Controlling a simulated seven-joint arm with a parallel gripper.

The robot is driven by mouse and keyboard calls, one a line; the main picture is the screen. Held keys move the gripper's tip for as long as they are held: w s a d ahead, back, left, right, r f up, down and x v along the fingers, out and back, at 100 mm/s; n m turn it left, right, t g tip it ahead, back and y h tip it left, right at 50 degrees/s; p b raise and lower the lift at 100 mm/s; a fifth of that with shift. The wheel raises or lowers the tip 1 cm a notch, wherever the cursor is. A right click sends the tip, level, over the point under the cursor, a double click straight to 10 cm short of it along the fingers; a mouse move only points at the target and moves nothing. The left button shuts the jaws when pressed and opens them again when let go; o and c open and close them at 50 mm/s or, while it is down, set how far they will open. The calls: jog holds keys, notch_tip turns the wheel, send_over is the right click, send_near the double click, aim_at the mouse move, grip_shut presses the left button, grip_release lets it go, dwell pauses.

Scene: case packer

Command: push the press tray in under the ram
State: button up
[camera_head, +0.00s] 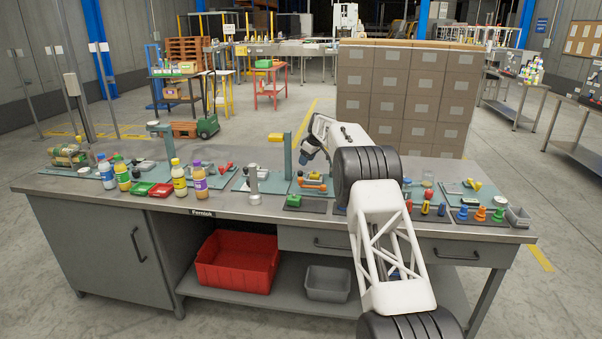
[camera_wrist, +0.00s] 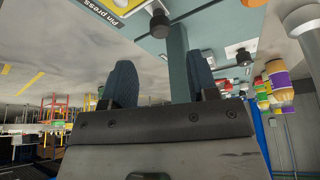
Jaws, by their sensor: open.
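The pin press post (camera_head: 288,156) is a teal upright near the middle of the bench, with a yellow head (camera_head: 275,136) at its top. In the wrist view, which is upside down, the post (camera_wrist: 178,60) shows between my fingers. A black knob (camera_wrist: 160,24) stands on a light part by the "Pin press" label; it may belong to the press tray, but I cannot tell. The tray's place under the ram is not clear. My gripper (camera_head: 304,157) is just right of the post in the head view; its blue fingers (camera_wrist: 161,80) are apart and empty.
Several bottles (camera_head: 180,178) and red and green trays (camera_head: 161,190) stand left of the press. Colored pegs (camera_head: 480,213) and small fixtures crowd the right end. A red bin (camera_head: 237,262) sits on the shelf below.

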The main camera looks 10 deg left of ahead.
jog(key=shift+a+f, duration=0.1)
dwell(0.3)
jog(key=shift+x, duration=3.8)
jog(key=shift+w, duration=0.1)
jog(key=shift+c, duration=0.5)
grip_shut()
